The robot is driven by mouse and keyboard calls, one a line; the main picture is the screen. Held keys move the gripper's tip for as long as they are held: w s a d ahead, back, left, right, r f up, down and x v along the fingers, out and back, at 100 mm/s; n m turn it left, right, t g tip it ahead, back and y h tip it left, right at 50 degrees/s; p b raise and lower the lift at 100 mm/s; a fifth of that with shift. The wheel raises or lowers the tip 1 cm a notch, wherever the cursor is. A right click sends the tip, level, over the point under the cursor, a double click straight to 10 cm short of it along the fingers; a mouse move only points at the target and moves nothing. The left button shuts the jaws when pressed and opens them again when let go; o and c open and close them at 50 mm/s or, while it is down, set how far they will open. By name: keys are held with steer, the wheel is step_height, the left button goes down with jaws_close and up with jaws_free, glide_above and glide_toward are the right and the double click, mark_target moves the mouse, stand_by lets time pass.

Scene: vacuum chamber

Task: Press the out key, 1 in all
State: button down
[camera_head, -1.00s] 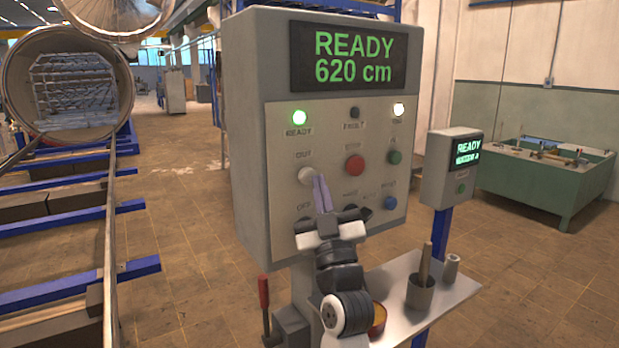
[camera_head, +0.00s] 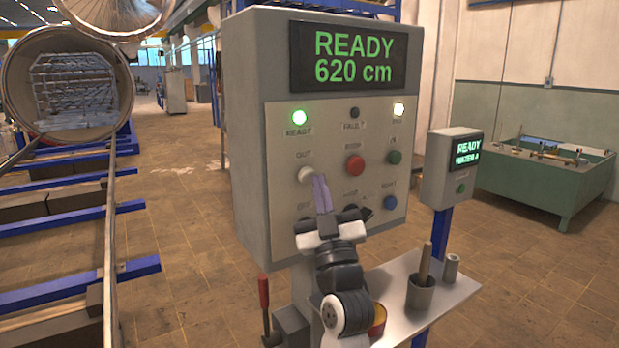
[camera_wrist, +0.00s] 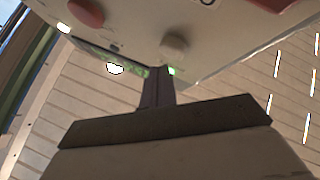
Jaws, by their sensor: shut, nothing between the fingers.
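The out key is a round whitish button (camera_head: 306,174) under the label OUT on the grey control box (camera_head: 249,150). My gripper (camera_head: 320,181) is shut and empty, with its fingertips just right of and slightly below the key in the head view. In the wrist view the key (camera_wrist: 176,44) shows just beyond the fingertips (camera_wrist: 158,72), a little to the right. I cannot tell whether they touch. The display (camera_head: 347,57) reads READY 620 cm. The green READY lamp (camera_head: 299,117) and a white lamp (camera_head: 398,109) are lit; the FAULT lamp (camera_head: 354,112) is dark.
A red button (camera_head: 354,165), a green one (camera_head: 394,157) and a blue one (camera_head: 390,202) share the panel. Below is a shelf (camera_head: 400,317) with a cup (camera_head: 420,292). A smaller box (camera_head: 447,178) stands at the right. Dark controls near my gripper are partly hidden.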

stand_by(0.4)
steer(key=shift+w+a, duration=0.25)
steer(key=shift+w, duration=0.1)
